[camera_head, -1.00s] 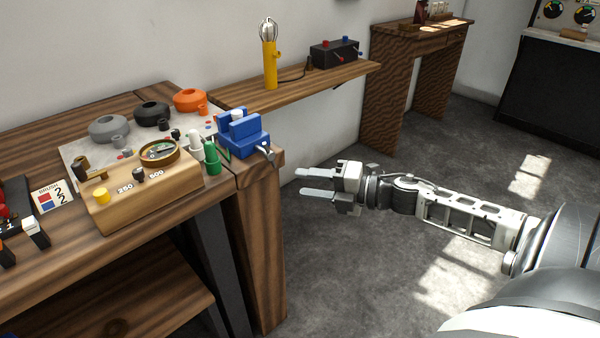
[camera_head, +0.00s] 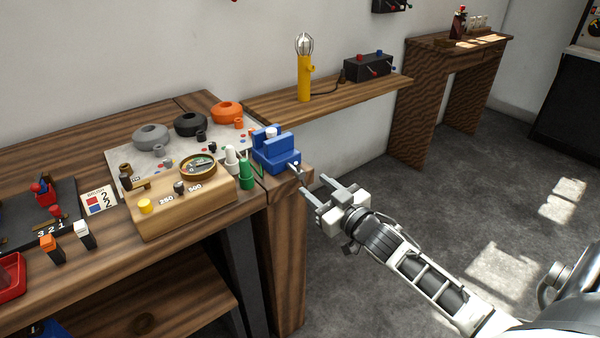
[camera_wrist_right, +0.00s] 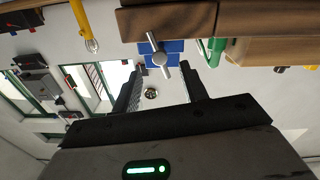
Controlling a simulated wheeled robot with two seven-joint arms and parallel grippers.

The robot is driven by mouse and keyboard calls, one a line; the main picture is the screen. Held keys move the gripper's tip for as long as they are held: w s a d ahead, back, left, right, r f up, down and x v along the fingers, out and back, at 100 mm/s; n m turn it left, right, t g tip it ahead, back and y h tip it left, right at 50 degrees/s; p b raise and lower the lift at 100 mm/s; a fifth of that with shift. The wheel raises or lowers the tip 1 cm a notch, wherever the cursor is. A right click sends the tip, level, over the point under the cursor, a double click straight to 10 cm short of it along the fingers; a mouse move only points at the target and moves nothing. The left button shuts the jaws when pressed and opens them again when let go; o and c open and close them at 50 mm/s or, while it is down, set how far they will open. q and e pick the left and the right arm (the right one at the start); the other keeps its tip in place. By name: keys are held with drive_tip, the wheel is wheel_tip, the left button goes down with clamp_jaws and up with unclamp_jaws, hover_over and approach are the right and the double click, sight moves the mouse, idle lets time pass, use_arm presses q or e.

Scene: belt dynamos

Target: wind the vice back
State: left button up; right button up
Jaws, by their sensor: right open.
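The blue vice (camera_head: 275,152) sits at the right end of the wooden workbench. Its grey metal handle (camera_head: 295,170) sticks out from the front, toward my right gripper. My right gripper (camera_head: 314,188) is open and empty, just off the bench end, with its fingers pointing at the handle and apart from it. In the right wrist view the vice (camera_wrist_right: 173,46) appears beyond the fingertips, with its handle bar (camera_wrist_right: 157,49) slanting across its face. The gap between the fingers (camera_wrist_right: 165,80) is empty there. My left gripper is not in view.
A wooden meter box (camera_head: 185,205) and green and white bottles (camera_head: 246,174) stand left of the vice. A shelf (camera_head: 350,93) behind carries a yellow lamp (camera_head: 304,78) and a black switch box (camera_head: 368,67). The floor right of the bench is clear.

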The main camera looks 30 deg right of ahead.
sight(302, 176)
drive_tip(key=w, duration=0.7)
drive_tip(key=shift+a, duration=0.2)
clamp_jaws()
drive_tip(key=shift+n, duration=1)
